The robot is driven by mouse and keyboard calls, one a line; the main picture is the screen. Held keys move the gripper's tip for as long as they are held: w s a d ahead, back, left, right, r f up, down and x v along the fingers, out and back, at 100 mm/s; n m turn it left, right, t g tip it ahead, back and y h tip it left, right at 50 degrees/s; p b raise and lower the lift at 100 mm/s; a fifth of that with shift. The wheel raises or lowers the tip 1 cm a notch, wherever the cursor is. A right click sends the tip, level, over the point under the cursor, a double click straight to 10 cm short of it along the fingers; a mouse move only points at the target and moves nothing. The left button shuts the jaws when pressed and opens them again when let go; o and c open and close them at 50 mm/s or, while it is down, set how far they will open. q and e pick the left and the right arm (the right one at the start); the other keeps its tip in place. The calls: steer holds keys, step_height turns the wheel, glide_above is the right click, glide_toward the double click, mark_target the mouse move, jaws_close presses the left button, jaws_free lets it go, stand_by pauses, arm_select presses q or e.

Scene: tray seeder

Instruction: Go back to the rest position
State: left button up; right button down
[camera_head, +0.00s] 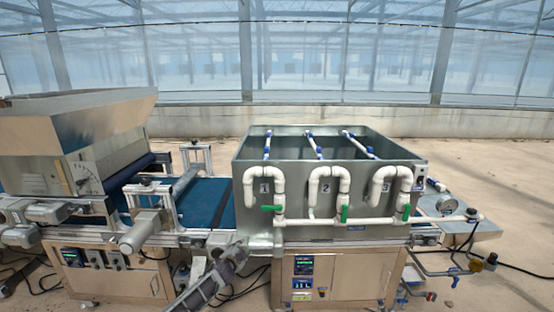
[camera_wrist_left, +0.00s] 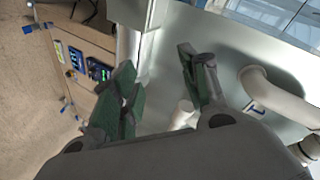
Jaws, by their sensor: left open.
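My left gripper (camera_head: 232,254) comes in from the bottom of the head view, low beside the front left corner of the grey tank (camera_head: 330,228). In the left wrist view its green-padded fingers (camera_wrist_left: 158,66) are spread apart with nothing between them. The tank's metal wall (camera_wrist_left: 215,45) lies beyond the fingers; I cannot tell if they touch it. A white pipe (camera_wrist_left: 275,98) is to the right of the fingers. My right gripper is in neither view.
White pipes (camera_head: 350,221) with green valve handles run along the tank's front. A blue conveyor belt (camera_head: 205,200) and a hopper (camera_head: 85,120) stand to the left. A control panel (camera_head: 302,275) is below the tank. Cables lie on the floor.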

arm_select(q)
steer(key=s+a+f+n+g+y, duration=0.1)
steer(key=s+a+f+n+g, duration=0.4)
steer(key=s+f, duration=1.1)
steer(key=s+a+f+n+g+y, duration=0.1)
steer(key=s+a+f+n, duration=0.4)
steer(key=s+f, duration=1.1)
steer(key=s+f+g, duration=0.2)
steer(key=s+f, duration=0.4)
steer(key=s, duration=0.9)
steer(key=s+f+g, duration=0.2)
steer(key=s+f, duration=0.4)
steer(key=s, duration=0.9)
steer(key=s+a+f+g, duration=0.1)
steer(key=s+f, duration=0.6)
steer(key=s, duration=0.8)
steer(key=shift+n+g, duration=0.3)
steer(key=shift+g, duration=0.3)
